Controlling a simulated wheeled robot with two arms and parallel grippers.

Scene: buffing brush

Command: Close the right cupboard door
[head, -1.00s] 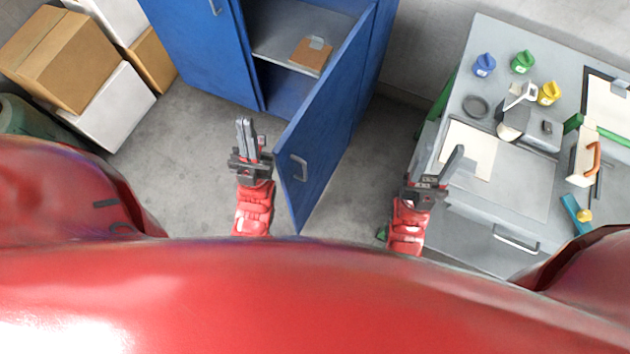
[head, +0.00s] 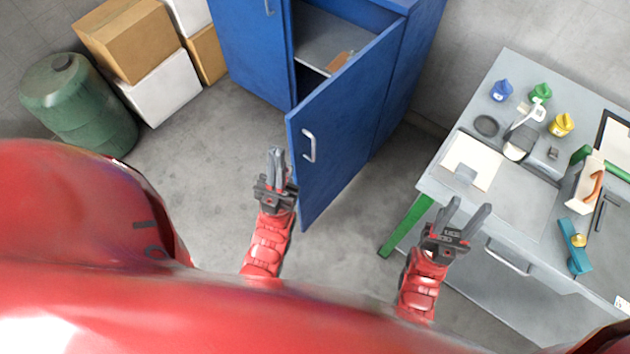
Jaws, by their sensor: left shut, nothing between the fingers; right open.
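The blue right cupboard door (head: 350,125) stands partly open in the head view, its free edge towards me and its outer face with a metal handle (head: 309,146) showing. The blue cupboard (head: 415,65) is behind it, and part of its inside shows above the door. My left gripper (head: 276,155) is shut and empty, just left of the door's free edge in the picture. I cannot tell whether it touches the door. My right gripper (head: 470,208) is open and empty, in front of the grey workbench, well right of the door.
The grey workbench (head: 525,210) at the right holds several bottles, a clipboard and tools. A green tank (head: 80,105) and stacked boxes (head: 160,95) stand at the left. The floor (head: 215,165) between the tank and the door is clear. The left cupboard door (head: 250,50) looks closed.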

